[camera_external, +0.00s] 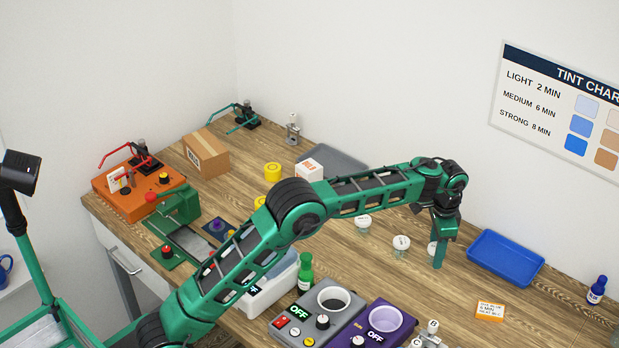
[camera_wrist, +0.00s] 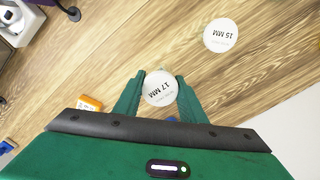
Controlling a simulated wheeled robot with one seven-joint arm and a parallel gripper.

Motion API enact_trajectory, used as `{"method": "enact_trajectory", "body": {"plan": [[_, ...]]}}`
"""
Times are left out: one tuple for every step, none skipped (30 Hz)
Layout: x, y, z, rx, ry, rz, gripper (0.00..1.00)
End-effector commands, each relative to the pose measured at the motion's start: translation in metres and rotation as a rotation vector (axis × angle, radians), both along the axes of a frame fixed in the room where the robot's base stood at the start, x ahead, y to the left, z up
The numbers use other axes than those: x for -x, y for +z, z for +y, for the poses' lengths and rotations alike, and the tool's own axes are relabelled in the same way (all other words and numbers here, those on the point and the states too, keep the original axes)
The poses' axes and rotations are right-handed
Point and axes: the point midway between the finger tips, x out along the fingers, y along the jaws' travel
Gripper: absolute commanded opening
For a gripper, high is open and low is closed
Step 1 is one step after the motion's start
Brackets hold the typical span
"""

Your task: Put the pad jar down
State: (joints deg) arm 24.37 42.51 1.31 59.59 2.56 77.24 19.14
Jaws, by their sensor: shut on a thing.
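My gripper (camera_external: 438,262) points straight down over the right part of the wooden bench (camera_external: 380,278). It is shut on a small jar with a white lid reading "17 MM" (camera_wrist: 160,88), which sits between the two green fingers in the wrist view. In the external view the jar (camera_external: 431,248) is mostly hidden behind the fingers, and I cannot tell whether its base touches the bench. A second white-lidded jar, "15 MM" (camera_wrist: 222,36), stands apart from it; in the external view two similar jars (camera_external: 401,244) (camera_external: 363,223) stand to its left.
An empty blue tray (camera_external: 505,277) lies right of my gripper. An orange-and-white box (camera_external: 490,311) and a blue bottle (camera_external: 597,290) are nearer the front right. Grey and purple warmers (camera_external: 382,322) and a green bottle (camera_external: 305,270) stand front left. Bare bench lies between.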

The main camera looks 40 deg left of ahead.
Motion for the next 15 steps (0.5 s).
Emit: {"method": "enact_trajectory", "body": {"plan": [[-0.001,-0.003,-0.004,0.0,0.0,0.0,0.15],[-0.001,-0.004,-0.006,-0.001,0.0,0.001,0.15],[-0.001,-0.005,-0.008,-0.001,0.001,0.001,0.15],[-0.001,-0.006,-0.009,-0.001,0.001,0.001,0.15],[-0.001,-0.007,-0.009,-0.001,0.001,0.001,0.15],[-0.001,-0.009,-0.01,-0.001,0.001,0.001,0.15],[-0.001,-0.011,-0.01,-0.001,0.001,0.001,0.15],[-0.001,-0.014,-0.009,-0.001,0.001,0.002,0.15],[-0.001,-0.018,-0.009,-0.001,0.001,0.002,0.15],[-0.001,-0.022,-0.009,-0.001,0.001,0.002,0.15],[-0.001,-0.027,-0.009,-0.001,0.001,0.002,0.15],[-0.001,-0.033,-0.009,-0.001,0.001,0.003,0.15],[-0.001,-0.037,-0.009,-0.001,0.001,0.003,0.15],[-0.001,-0.04,-0.009,-0.001,0.001,0.001,0.15],[-0.001,-0.044,-0.009,-0.001,0.001,0.002,0.15]]}}
